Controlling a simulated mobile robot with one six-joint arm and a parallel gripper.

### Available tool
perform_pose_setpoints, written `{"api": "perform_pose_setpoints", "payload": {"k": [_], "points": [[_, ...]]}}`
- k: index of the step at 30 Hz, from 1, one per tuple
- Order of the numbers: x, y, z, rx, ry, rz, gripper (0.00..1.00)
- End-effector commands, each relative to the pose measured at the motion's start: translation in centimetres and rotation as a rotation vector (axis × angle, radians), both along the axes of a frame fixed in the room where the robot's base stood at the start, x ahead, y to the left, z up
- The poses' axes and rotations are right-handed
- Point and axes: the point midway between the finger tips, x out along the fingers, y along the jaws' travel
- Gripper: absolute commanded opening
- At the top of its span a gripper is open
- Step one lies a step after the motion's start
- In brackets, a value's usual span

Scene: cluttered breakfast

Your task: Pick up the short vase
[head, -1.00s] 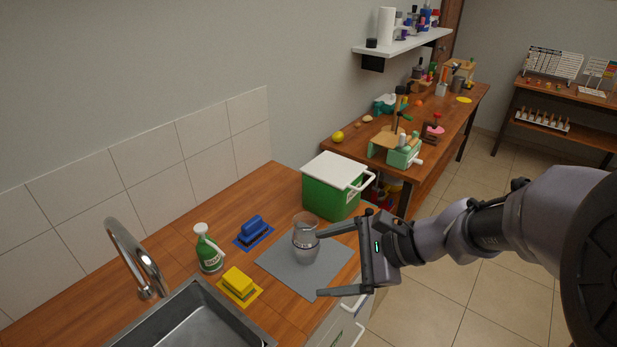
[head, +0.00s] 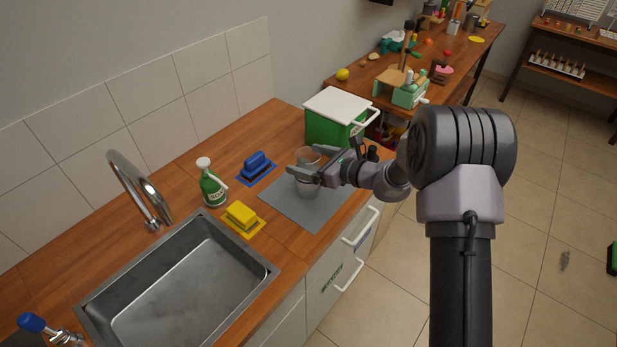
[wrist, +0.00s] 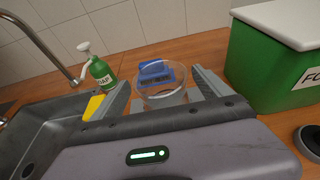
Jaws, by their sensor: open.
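The short vase is a clear glass vessel (head: 308,187) standing upright on the grey mat (head: 318,219) on the wooden counter. My gripper (head: 307,166) is level with its upper part, with the jaws open and one finger on either side of the glass. In the wrist view, the vase's round rim (wrist: 165,72) shows between the two spread fingers (wrist: 160,84). The lower part of the vase is hidden there by the gripper body. I cannot tell whether either finger touches the glass.
A green box with a white lid (head: 336,112) stands close behind the vase. A blue brush (head: 257,163), a yellow sponge (head: 241,215) and a green soap bottle (head: 211,187) stand to the left. The sink (head: 180,290) is at the front left.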

Motion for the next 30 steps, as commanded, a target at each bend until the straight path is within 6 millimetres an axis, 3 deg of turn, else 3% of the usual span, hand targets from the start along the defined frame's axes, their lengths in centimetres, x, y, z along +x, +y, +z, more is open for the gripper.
{"api": "perform_pose_setpoints", "payload": {"k": [5, 12, 26, 30], "points": [[1.8, 2.3, -1.2, -0.001, 0.000, 0.002, 0.89], [2.0, 2.5, -1.1, -0.001, 0.000, 0.001, 0.89], [2.0, 2.5, -1.0, 0.000, -0.001, 0.001, 0.00], [2.0, 2.5, -1.0, 0.000, -0.001, 0.001, 0.00]]}}
